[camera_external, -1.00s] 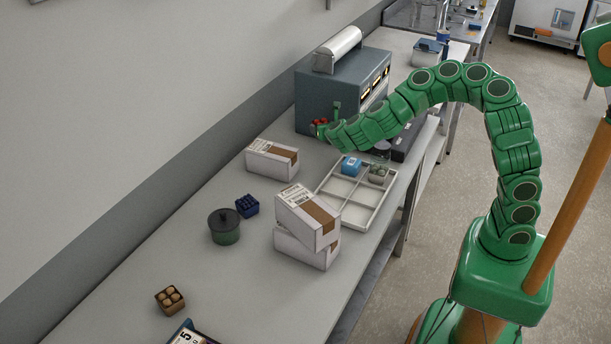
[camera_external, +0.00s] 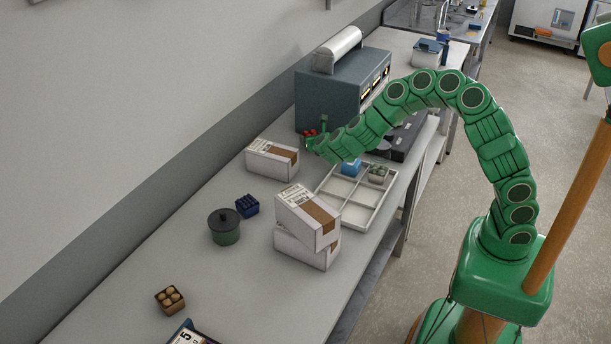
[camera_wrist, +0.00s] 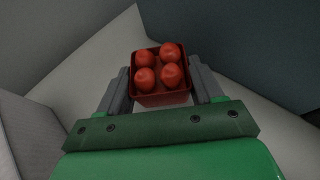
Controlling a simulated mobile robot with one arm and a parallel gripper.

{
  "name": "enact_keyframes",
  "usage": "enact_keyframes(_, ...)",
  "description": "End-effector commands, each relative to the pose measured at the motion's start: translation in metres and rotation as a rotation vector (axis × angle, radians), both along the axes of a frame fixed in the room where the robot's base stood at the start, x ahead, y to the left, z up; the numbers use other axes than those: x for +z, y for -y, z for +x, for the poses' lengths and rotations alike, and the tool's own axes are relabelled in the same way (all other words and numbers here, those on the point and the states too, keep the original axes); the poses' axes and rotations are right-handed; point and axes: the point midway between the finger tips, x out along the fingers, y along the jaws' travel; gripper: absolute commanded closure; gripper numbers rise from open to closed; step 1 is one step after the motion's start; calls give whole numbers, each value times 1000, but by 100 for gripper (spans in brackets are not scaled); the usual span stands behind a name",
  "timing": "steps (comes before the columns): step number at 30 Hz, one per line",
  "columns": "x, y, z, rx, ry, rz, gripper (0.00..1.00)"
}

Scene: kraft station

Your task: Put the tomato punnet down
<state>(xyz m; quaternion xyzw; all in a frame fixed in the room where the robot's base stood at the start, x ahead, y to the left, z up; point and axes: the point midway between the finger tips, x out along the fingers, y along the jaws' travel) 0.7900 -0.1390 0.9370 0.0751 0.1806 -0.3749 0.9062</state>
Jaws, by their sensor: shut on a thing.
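The tomato punnet (camera_wrist: 162,99) is a small red open box with several red tomatoes in it. In the wrist view it sits between the two grey fingers of my gripper (camera_wrist: 163,88), which is shut on it. In the external view the punnet (camera_external: 310,133) shows small at the tip of my green arm, in front of the grey-blue machine. My gripper (camera_external: 315,140) there is partly hidden by the arm. I cannot tell whether the punnet touches the worktop.
A white box (camera_external: 265,162) lies to the left, and two stacked boxes (camera_external: 306,250) stand nearer. The grey-blue machine (camera_external: 335,95) stands behind. A dark pot (camera_external: 224,232) is farther left.

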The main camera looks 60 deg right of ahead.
Motion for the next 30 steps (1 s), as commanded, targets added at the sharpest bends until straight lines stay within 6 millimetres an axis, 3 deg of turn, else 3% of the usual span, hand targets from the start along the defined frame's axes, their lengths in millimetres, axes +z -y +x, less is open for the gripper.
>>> enact_keyframes(6,-19,1,0,-1,-3,-3,66)
enact_keyframes(20,-23,0,0,-1,0,0,66)
enact_keyframes(21,-23,0,0,-1,0,0,31)
enact_keyframes(26,-23,0,0,-1,0,0,9)
enact_keyframes(30,-23,0,0,-1,0,0,9)
